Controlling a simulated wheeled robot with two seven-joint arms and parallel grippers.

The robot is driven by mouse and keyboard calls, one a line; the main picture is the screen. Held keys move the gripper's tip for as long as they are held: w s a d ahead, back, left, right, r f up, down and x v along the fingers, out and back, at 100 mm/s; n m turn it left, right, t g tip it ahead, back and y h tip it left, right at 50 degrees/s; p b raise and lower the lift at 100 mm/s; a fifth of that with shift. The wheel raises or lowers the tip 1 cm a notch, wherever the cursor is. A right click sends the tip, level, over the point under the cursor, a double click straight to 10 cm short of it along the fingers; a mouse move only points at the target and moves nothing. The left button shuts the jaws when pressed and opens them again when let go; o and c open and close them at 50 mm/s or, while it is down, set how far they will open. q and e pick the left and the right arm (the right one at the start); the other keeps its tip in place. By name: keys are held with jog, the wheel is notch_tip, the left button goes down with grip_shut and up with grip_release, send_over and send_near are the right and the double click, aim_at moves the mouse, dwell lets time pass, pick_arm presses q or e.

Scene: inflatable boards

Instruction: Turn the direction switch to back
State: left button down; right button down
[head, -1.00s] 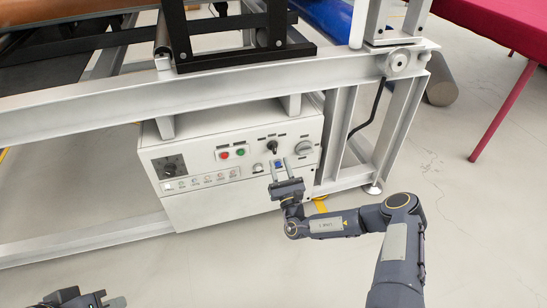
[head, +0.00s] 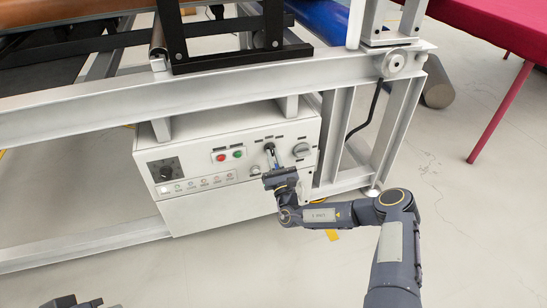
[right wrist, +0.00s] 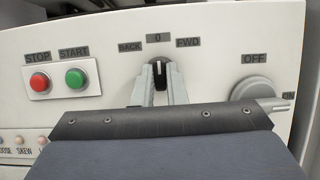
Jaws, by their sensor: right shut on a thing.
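The direction switch (right wrist: 160,72) is a black knob with a white pointer line on the white control box. Its labels read BACK at left, 0 at top and FWD at right; the pointer is upright at 0. My right gripper (right wrist: 160,88) has one grey finger on each side of the knob and is shut on it. In the head view the switch (head: 270,147) shows just above the right gripper (head: 272,160). Part of my left gripper (head: 75,302) shows at the bottom left edge; its jaws cannot be made out.
A red STOP button (right wrist: 40,82) and green START button (right wrist: 76,79) sit left of the switch. A grey OFF/ON rotary knob (right wrist: 252,92) is close on the right. A metal frame beam (head: 220,86) runs above the box (head: 215,205). Open floor lies in front.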

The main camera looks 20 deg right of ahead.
jog(key=shift+r+n+y+p, duration=0.25)
jog(key=shift+n+y+p, duration=0.15)
jog(key=shift+n+p, duration=0.6)
jog(key=n+y+p, duration=0.1)
jog(key=n+p, duration=0.1)
jog(key=n+y+p, duration=0.1)
jog(key=n, duration=0.1)
jog(key=shift+d+g+y+p, duration=0.1)
jog(key=shift+g+y+p, duration=0.2)
jog(key=shift+p, duration=0.1)
jog(key=n+y+p, duration=0.1)
jog(key=n, duration=0.1)
jog(key=n+g+y+p, duration=0.1)
jog(key=n+p, duration=0.1)
jog(key=n, duration=0.1)
jog(key=shift+d+f+n+g+p, duration=0.15)
jog(key=shift+n+g+p, duration=0.2)
jog(key=shift+n, duration=0.45)
jog(key=shift+y, duration=0.3)
jog(key=c, duration=1.5)
grip_release()
jog(key=shift+o, duration=0.2)
